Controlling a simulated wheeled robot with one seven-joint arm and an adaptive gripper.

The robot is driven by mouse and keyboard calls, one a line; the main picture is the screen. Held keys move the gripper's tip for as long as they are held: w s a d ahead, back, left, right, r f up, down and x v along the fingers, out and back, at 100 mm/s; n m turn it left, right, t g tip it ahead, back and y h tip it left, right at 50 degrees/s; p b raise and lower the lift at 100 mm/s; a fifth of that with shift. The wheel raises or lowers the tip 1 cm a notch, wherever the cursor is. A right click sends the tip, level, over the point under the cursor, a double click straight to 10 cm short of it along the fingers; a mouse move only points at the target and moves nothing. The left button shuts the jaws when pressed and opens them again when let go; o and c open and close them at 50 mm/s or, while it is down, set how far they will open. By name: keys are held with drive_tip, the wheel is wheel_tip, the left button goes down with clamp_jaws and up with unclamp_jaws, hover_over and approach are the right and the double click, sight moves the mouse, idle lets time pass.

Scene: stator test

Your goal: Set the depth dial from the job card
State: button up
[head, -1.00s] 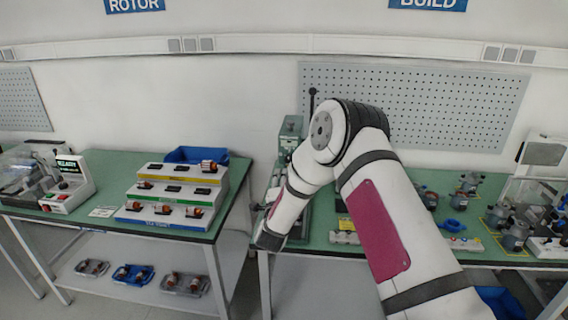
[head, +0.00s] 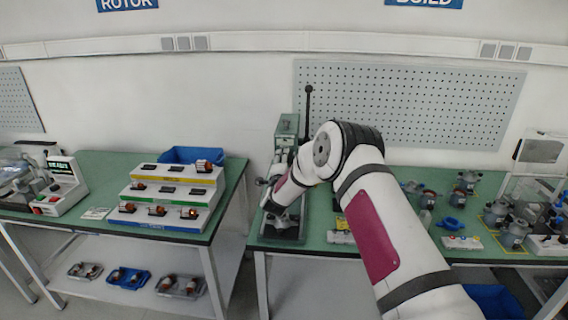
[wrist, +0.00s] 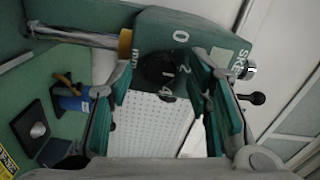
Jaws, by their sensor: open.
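The depth dial (wrist: 158,70) is a dark round knob on a green machine face in the wrist view, with the figures 0, 2 and 4 around it and "mm" beside it. My gripper (wrist: 160,88) is open, its two teal-padded fingers on either side of the dial in the picture. I cannot tell whether they touch it. In the head view the green press (head: 287,128) stands on the right bench, with my arm's end in front of it. A flat white card (head: 96,213) lies on the left bench; its print is unreadable and I cannot tell if it is the job card.
A black lever (head: 308,105) rises from the press. A stepped rack (head: 172,198) with parts stands on the left bench. Several motor parts and a blue piece (head: 452,226) lie to the right. In the wrist view a metal rod (wrist: 75,37) runs at upper left.

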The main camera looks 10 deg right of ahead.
clamp_jaws()
drive_tip(key=shift+n, duration=0.4)
drive_tip(key=n+b, duration=0.2)
drive_tip(key=n, duration=0.9)
drive_tip(key=shift+b, duration=0.4)
idle(0.4)
unclamp_jaws()
